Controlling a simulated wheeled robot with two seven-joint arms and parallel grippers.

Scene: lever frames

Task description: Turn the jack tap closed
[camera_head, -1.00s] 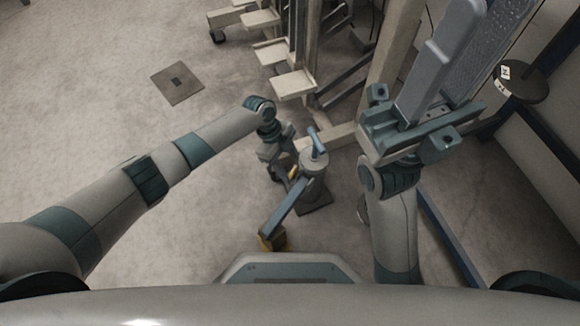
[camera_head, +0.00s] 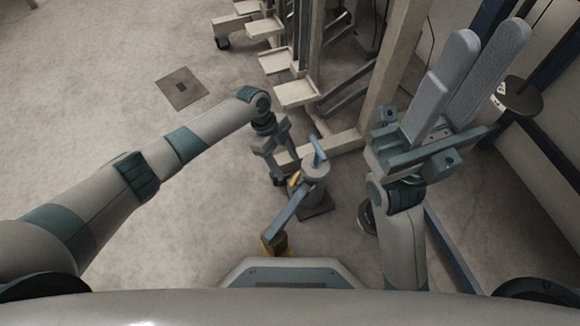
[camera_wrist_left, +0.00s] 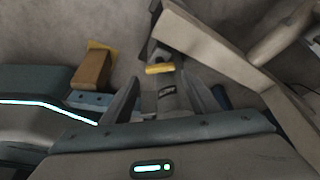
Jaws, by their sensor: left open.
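The jack (camera_head: 314,188) is a grey upright cylinder with a blue T-shaped top and a blue lever running down to an orange-brown block. A small yellow tap (camera_head: 294,179) sits on its left side; in the left wrist view the yellow tap (camera_wrist_left: 160,69) shows just beyond the fingers. My left gripper (camera_head: 287,168) is open, pointing down at the jack's left side, its fingertips close to the tap. In the left wrist view my left gripper (camera_wrist_left: 162,86) has the tap ahead of its gap; contact cannot be told. My right gripper (camera_head: 488,40) is open and empty, raised at the right.
Beige racks (camera_head: 296,93) stand behind the jack, with a pale post (camera_head: 388,75) between it and my right gripper. A black disc on a stand (camera_head: 520,98) is at the far right. A square floor plate (camera_head: 181,88) lies left, with open floor around it.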

